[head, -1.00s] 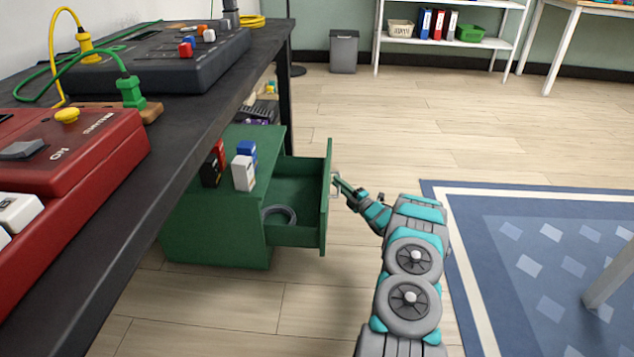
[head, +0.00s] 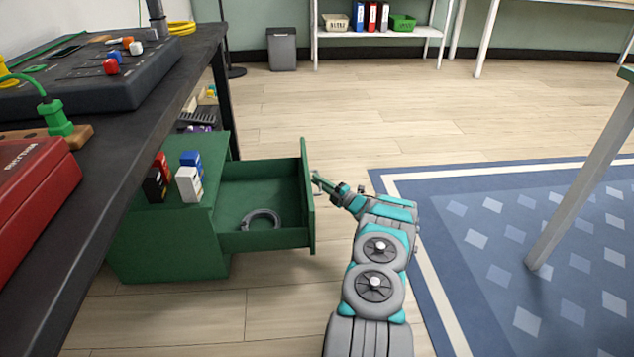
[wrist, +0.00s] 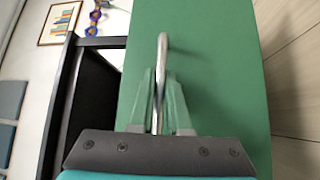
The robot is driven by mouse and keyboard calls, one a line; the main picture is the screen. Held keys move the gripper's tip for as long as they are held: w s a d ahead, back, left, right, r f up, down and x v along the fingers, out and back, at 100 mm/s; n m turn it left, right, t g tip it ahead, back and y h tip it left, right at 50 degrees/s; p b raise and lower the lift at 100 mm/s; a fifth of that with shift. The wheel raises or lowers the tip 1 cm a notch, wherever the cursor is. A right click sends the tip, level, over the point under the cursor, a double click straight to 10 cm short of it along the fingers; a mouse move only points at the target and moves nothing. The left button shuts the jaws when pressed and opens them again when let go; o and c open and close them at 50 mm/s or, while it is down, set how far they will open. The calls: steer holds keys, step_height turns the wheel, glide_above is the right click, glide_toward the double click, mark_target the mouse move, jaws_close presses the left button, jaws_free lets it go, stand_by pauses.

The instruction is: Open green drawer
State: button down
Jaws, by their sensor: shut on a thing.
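The green drawer (head: 262,240) is pulled well out of its green cabinet (head: 170,245) beneath the dark workbench. A grey ring (head: 261,219) lies inside the drawer. My gripper (head: 319,182) is at the outer side of the drawer front. In the wrist view, my gripper (wrist: 159,115) is shut on the metal handle (wrist: 162,55), with one finger on each side of it. The green drawer front (wrist: 225,70) fills much of that view.
Small red, blue, black and white blocks (head: 188,184) stand on top of the cabinet. The workbench (head: 110,160) overhangs at left. A blue rug (head: 470,290) and a white table leg (head: 580,180) are at right. Wooden floor lies bare beyond the drawer.

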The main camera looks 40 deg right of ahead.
steer(key=shift+f, duration=0.1)
steer(key=c, duration=1.2)
jaws_free()
steer(key=shift+o, duration=0.2)
steer(key=r+p+v, duration=0.1)
steer(key=v, duration=0.6)
steer(key=shift+s+f, duration=0.4)
steer(key=shift+f, duration=0.15)
